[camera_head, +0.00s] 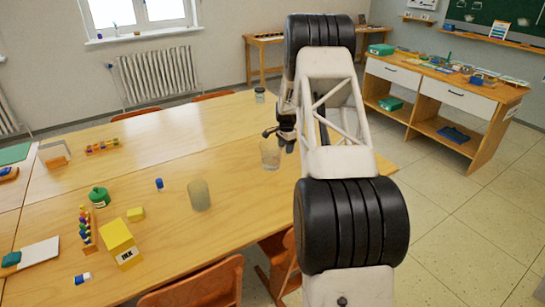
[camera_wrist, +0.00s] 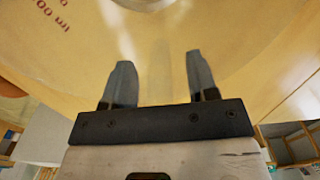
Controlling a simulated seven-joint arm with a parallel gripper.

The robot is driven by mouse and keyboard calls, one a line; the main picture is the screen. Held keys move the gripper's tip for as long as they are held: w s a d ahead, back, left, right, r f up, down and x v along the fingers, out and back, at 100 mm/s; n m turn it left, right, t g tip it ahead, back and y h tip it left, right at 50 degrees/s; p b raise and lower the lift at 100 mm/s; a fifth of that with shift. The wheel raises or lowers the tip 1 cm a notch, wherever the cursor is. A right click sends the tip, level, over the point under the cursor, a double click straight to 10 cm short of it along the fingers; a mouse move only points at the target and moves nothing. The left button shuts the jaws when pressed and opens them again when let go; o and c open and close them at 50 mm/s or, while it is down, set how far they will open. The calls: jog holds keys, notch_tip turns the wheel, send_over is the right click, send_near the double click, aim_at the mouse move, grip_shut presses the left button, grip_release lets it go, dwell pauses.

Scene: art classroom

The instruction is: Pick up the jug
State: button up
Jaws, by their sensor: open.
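A clear, see-through jug (camera_head: 270,156) stands on the wooden table, just below and left of my gripper (camera_head: 284,135) in the head view. In the wrist view, a clear wall with red volume markings, which looks like the jug (camera_wrist: 56,16), fills the upper part. My gripper (camera_wrist: 158,75) is open there, its two grey fingers apart. A faint pale upright band shows between the fingers; I cannot tell whether it is the jug's handle or its wall. I see no firm grip, and contact is unclear.
A cloudy cylinder (camera_head: 199,195) stands left of the jug. A small lidded jar (camera_head: 260,95) is farther back. A green pot (camera_head: 99,197), a yellow box (camera_head: 118,240) and a blue-capped bottle (camera_head: 159,185) are at the left. Table (camera_head: 235,215) around the jug is mostly clear.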

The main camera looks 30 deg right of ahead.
jog(key=shift+c, duration=0.3)
grip_shut()
jog(key=shift+r, duration=0.35)
dwell(0.5)
jog(key=shift+r, duration=1.4)
jog(key=s+a, duration=0.3)
jog(key=s, duration=0.4)
jog(key=s+a+r, duration=0.1)
jog(key=s+a, duration=0.3)
jog(key=s, duration=0.3)
jog(key=shift+r, duration=0.25)
jog(key=shift+a, duration=0.15)
dwell(0.4)
